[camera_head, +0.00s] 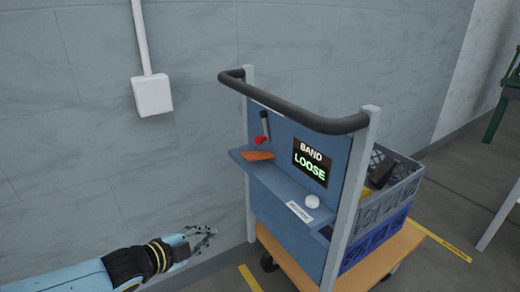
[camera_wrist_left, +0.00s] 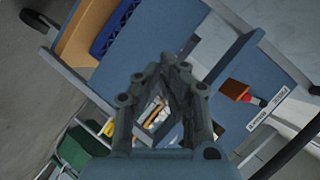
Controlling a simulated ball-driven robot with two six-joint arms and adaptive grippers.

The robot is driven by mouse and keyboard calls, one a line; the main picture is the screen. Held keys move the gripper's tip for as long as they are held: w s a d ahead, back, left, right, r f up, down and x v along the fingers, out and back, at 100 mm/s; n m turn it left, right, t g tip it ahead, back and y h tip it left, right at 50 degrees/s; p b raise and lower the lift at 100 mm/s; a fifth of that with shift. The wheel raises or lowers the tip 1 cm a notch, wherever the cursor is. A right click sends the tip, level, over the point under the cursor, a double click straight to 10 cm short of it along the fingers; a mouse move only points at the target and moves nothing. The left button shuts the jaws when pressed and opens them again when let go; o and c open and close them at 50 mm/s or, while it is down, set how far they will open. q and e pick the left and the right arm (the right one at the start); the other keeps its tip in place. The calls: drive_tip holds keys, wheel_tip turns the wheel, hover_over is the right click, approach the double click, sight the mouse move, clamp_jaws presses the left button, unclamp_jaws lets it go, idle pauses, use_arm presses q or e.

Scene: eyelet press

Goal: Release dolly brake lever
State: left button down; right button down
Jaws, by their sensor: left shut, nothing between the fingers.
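The dolly (camera_head: 285,180) has a blue upright panel under a dark push handle (camera_head: 290,104). My left gripper (camera_head: 212,232) is shut and empty, low and left of the dolly near the wall, apart from the lever. In the left wrist view the shut fingers (camera_wrist_left: 175,60) point at the blue structure, and a red-ended piece shows to their right. My right gripper is out of view.
An orange piece (camera_head: 258,155) lies on the panel's shelf, with a white ball (camera_head: 312,201) farther right. A display (camera_head: 312,162) reads "BAND LOOSE". A blue and grey crate (camera_head: 378,222) stands on the dolly's wooden deck (camera_head: 398,252). A white wall box (camera_head: 152,95) hangs at upper left.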

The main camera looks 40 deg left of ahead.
use_arm(q)
drive_tip(key=w+d+r+m+t+h, duration=0.2)
drive_tip(key=w+r+m, duration=0.1)
drive_tip(key=r, duration=0.6)
drive_tip(key=w+d+r+m+t+h, duration=0.2)
drive_tip(key=d+r+m, duration=0.1)
drive_tip(key=r, duration=0.6)
drive_tip(key=shift+w+d+r+m, duration=0.2)
drive_tip(key=shift+w+d+m, duration=0.05)
drive_tip(key=shift+w+m, duration=0.15)
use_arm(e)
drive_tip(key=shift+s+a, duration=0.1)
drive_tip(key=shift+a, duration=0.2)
use_arm(q)
drive_tip(key=shift+w, duration=0.1)
